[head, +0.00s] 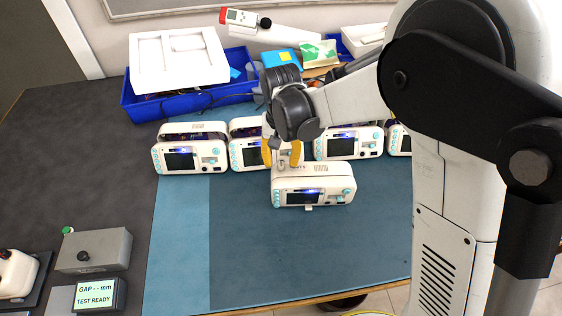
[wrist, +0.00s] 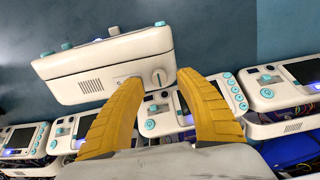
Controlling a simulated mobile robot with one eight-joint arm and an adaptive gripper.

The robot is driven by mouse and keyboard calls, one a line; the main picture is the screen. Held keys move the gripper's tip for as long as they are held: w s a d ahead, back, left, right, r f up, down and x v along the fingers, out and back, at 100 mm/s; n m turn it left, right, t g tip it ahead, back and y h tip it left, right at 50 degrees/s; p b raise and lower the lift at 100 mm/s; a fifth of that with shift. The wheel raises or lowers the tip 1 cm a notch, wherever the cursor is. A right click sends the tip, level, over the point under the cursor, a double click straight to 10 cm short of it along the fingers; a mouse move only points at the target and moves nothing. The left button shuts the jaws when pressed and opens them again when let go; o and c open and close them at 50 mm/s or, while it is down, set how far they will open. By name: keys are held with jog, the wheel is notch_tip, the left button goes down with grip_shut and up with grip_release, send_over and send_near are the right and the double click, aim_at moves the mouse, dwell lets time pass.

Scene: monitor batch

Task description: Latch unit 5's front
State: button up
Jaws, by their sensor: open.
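One white monitor unit (head: 313,170) with teal buttons stands ahead of the row, on the blue mat (head: 290,250). I take it as unit 5, but its label is too small to read surely. Its screen is lit, and a small pale tab sticks out at its lower front edge. My gripper (head: 282,154) is open and empty just behind and above its rear left. In the wrist view the yellow fingertips (wrist: 160,84) are apart, on either side of a small round knob (wrist: 158,77) on the unit's white casing (wrist: 105,68). I cannot tell whether they touch it.
Several similar units (head: 190,155) stand in a row behind. A blue bin (head: 140,106) with a white tray (head: 178,62) is at the back. The mat's front is clear.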

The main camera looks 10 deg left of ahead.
aim_at(282, 163)
notch_tip(282, 163, up, 11)
dwell(0.3)
jog(key=s+d+r+t, duration=0.1)
jog(key=s+d+r, duration=0.2)
jog(key=d, duration=0.3)
jog(key=s+d+r+t, duration=0.2)
jog(key=d+r, duration=0.1)
jog(key=d, duration=0.4)
jog(key=s+d+f+m+t, duration=0.1)
jog(key=s+d+t, duration=0.3)
jog(key=s+d, duration=0.5)
jog(key=shift+s+d, duration=0.35)
jog(key=shift+d, duration=0.8)
